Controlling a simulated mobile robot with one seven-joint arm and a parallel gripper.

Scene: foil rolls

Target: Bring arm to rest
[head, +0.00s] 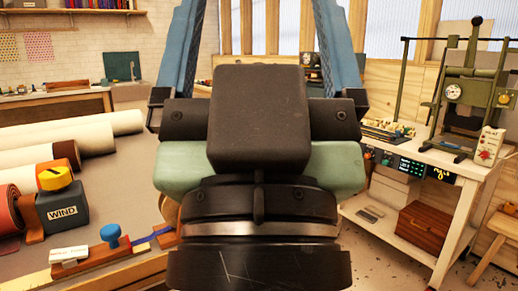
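My gripper (262,15) fills the middle of the head view, close to the camera and seen from behind. Its two long blue fingers rise on either side of a black box-shaped housing and run out of the top of the picture, so their tips are cut off. My pale green hand body and black wrist with a silver ring sit below. My arm hides the middle of the scene.

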